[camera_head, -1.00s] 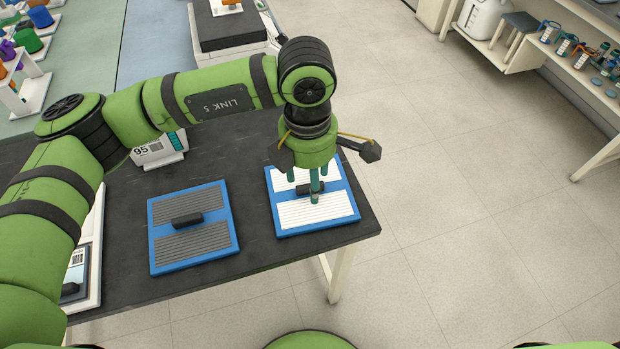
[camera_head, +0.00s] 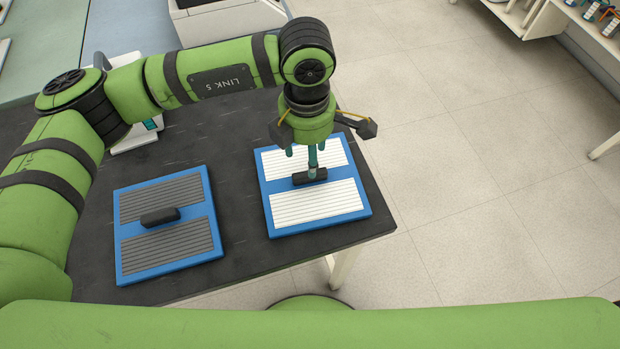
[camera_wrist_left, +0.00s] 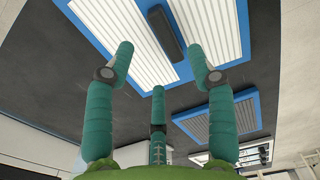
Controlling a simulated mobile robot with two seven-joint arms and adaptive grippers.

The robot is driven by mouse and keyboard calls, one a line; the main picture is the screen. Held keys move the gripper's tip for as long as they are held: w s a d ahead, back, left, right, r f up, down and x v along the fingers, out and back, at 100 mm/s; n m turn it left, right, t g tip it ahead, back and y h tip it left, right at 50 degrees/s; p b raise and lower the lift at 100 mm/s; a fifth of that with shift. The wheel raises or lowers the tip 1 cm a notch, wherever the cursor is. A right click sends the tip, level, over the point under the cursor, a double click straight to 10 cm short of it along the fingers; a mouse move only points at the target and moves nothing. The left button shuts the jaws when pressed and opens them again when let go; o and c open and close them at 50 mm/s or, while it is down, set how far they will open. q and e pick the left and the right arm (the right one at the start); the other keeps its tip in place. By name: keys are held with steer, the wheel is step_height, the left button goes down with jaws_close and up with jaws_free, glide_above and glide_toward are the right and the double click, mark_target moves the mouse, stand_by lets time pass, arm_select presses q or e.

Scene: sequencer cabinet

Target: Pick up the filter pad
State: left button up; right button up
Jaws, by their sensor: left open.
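A blue filter pad with white ribbed panels (camera_head: 318,205) lies flat near the table's right end. It has a black handle (camera_head: 310,177) across its middle. A second blue pad with grey ribbed panels (camera_head: 168,240) and a black handle lies to its left. My left gripper (camera_head: 311,168) is over the white pad, its teal fingers pointing down beside the handle. In the left wrist view the fingers (camera_wrist_left: 160,75) are spread apart and empty, with the white pad's handle (camera_wrist_left: 166,32) beyond them. I cannot tell whether a finger touches it. My right gripper is out of view.
The dark table (camera_head: 245,235) is bare between the two pads. A white device (camera_head: 137,138) stands behind the grey pad, partly behind my arm. Open floor (camera_head: 470,200) lies to the right of the table. A white bench is at the upper right.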

mark_target(294, 202)
arm_select(q)
steer(key=f, duration=0.1)
steer(key=f+p, duration=0.1)
steer(key=f, duration=0.1)
steer(key=f+p, duration=0.1)
steer(key=shift+s+d+f, duration=0.1)
steer(key=shift+s+f, duration=0.05)
steer(key=shift+s, duration=0.2)
steer(key=shift+f+p, duration=0.3)
steer(key=shift+w+f, duration=0.1)
steer(key=shift+f, duration=0.05)
steer(key=shift+c, duration=0.4)
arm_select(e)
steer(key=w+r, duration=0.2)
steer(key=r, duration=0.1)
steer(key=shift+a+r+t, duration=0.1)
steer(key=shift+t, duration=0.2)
arm_select(q)
jaws_close()
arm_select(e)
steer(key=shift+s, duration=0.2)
